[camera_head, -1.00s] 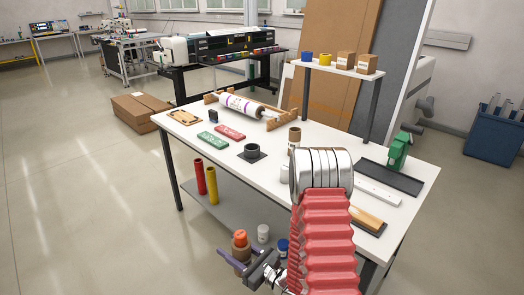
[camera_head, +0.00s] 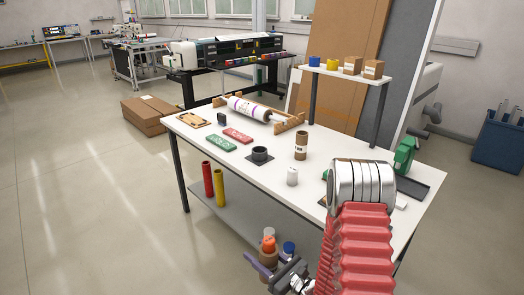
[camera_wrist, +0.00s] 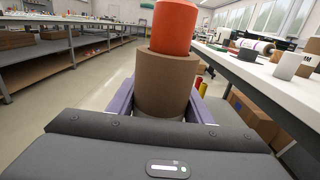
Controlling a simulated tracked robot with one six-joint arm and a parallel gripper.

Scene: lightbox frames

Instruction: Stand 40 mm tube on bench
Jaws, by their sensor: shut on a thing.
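My gripper (camera_head: 264,262), with purple fingers, is shut on a brown cardboard tube (camera_wrist: 165,85). The tube is upright, and an orange cylinder (camera_wrist: 174,27) rises from its open top; how deep it sits is hidden. In the head view the orange cylinder (camera_head: 268,243) and brown tube (camera_head: 269,258) are in front of the bench's lower shelf, below the top. The white bench (camera_head: 225,157) is to the right in the wrist view, apart from the tube. Another brown tube (camera_head: 301,146) with a label stands on it, right of a black round holder (camera_head: 260,155).
A small white container (camera_head: 292,176) stands near the bench's front edge. Red (camera_head: 208,180) and yellow (camera_head: 221,187) tubes stand on the lower shelf. Green (camera_head: 216,144) and red (camera_head: 237,135) flat packs lie further left. The bench top between holder and front edge is largely clear.

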